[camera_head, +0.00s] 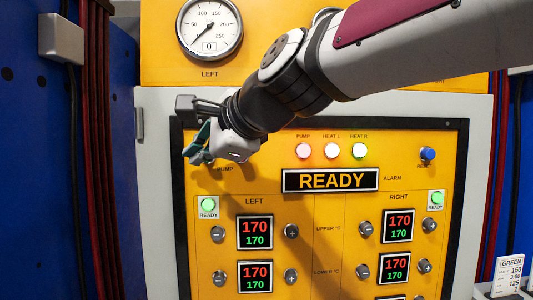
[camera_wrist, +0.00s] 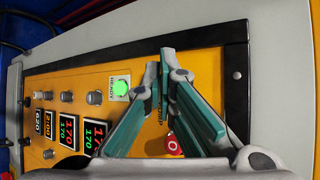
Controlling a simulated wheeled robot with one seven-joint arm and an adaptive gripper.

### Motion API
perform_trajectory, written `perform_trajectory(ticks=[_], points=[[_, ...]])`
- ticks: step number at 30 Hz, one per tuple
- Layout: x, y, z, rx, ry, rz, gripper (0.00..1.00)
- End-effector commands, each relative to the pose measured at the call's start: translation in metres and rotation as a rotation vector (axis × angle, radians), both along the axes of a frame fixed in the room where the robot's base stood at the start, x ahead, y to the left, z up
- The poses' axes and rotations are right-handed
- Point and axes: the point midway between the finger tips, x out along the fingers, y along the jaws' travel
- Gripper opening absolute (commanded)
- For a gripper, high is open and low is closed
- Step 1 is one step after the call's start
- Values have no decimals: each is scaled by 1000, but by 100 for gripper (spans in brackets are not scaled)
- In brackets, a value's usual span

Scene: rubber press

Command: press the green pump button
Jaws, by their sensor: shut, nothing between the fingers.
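The yellow control panel (camera_head: 330,230) has a PUMP label (camera_head: 226,169) at its upper left, partly covered by my gripper. My gripper (camera_head: 195,158) is in front of that corner, with its teal fingers together and empty. In the wrist view the shut fingertips (camera_wrist: 166,60) are over the panel near its black frame. A red button (camera_wrist: 173,144) marked O shows between the fingers, close to the PUMP lettering. I see no green pump button in either view; my fingers cover part of that area. I cannot tell whether the fingertips touch the panel.
The round green READY lamp (camera_wrist: 120,87) is lit beside the fingers. A READY display (camera_head: 330,180), a blue reset button (camera_head: 428,153) and several grey knobs are on the panel. A pressure gauge (camera_head: 209,27) is above.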

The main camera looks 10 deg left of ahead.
Motion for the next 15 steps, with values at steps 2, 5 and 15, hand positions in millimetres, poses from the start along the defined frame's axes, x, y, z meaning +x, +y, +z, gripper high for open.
perform_trajectory(ticks=[2, 5, 15], points=[[0, 0, -1, 0, 0, 0, 0], [0, 0, -1, -1, 1, 0, 0], [-21, -4, 1, -1, 1, 1, 0]])
